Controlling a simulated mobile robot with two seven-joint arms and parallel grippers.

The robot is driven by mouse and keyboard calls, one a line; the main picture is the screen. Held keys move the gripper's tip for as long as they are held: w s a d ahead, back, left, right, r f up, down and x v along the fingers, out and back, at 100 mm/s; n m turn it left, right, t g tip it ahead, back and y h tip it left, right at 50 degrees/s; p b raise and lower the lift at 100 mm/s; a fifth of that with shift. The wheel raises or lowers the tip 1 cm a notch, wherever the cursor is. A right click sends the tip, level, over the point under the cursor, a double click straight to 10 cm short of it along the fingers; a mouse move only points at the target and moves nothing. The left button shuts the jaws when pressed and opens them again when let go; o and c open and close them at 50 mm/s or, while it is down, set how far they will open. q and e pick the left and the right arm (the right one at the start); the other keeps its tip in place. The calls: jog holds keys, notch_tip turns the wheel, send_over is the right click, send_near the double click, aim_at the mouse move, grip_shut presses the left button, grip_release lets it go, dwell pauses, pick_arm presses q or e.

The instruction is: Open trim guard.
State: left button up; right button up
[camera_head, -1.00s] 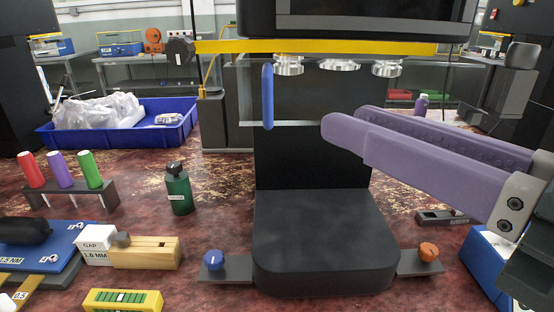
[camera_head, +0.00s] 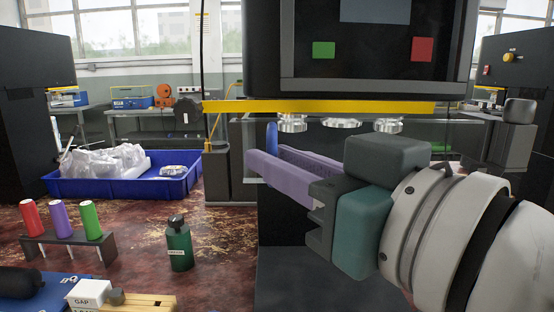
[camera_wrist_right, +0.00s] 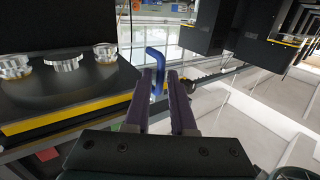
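The trim guard is a clear pane (camera_head: 250,132) on the machine's front, below a yellow bar (camera_head: 330,106). Its blue upright handle (camera_head: 271,137) shows only at its upper part in the head view; my right gripper's purple fingers hide the rest. My right gripper (camera_head: 262,160) reaches in from the right at handle height. In the right wrist view the blue handle (camera_wrist_right: 155,62) stands at the fingertips, its lower end in the gap between the two spread fingers (camera_wrist_right: 163,80). The fingers look open, not closed on it. My left gripper is out of view.
Metal seamer heads (camera_head: 341,123) hang under the machine top. A blue tray (camera_head: 120,183) with plastic bags lies at left. A green bottle (camera_head: 179,245) and a rack (camera_head: 70,252) with coloured cylinders stand on the table, left of the machine.

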grip_shut()
dwell(1.4)
